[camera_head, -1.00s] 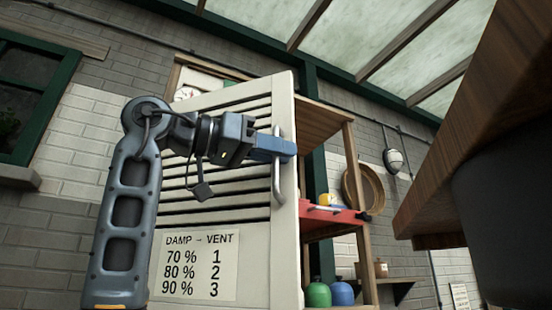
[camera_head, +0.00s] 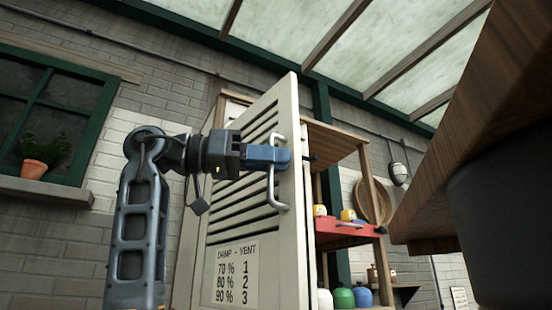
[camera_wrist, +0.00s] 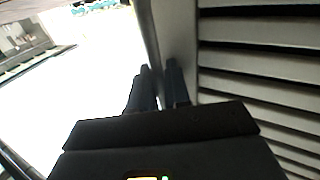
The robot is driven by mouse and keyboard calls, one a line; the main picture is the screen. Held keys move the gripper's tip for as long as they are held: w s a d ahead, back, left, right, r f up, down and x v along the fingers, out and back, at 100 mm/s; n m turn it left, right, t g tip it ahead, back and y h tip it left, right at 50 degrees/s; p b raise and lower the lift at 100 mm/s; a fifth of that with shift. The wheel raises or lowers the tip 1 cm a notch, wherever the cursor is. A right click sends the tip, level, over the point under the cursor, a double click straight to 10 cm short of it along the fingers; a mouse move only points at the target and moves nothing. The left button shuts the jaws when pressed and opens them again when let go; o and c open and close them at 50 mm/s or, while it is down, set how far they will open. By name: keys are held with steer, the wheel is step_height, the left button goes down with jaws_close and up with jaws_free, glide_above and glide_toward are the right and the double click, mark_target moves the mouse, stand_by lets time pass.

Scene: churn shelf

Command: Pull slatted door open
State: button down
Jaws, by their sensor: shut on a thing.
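The slatted door (camera_head: 262,165) is cream with dark gaps between its slats and a paper sign on its lower part. It stands ajar at an angle, with shelves showing past its right edge. A pale metal bar handle (camera_head: 274,192) is fixed near that edge. My gripper (camera_head: 284,158) reaches in from the left and is shut on the handle's upper part. In the wrist view my two fingers (camera_wrist: 160,88) sit either side of the handle, and the slats (camera_wrist: 262,95) are at the right. Part of the handle is hidden behind my fingers.
Behind the door are wooden shelves with a red tray (camera_head: 345,232) and bottles, including a green one (camera_head: 343,298). A wooden surface (camera_head: 480,130) juts in at the right. A potted plant (camera_head: 40,155) stands on the sill at the left.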

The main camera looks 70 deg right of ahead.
steer(key=shift+w+a, duration=0.3)
steer(key=shift+w, duration=0.1)
steer(key=c, duration=1.3)
jaws_free()
steer(key=shift+a, duration=0.1)
steer(key=shift+c, duration=0.2)
steer(key=shift+o, duration=0.4)
steer(key=shift+r, duration=0.1)
steer(key=b+v, duration=0.1)
steer(key=v, duration=0.6)
steer(key=shift+w+a, duration=0.2)
steer(key=shift+w, duration=0.05)
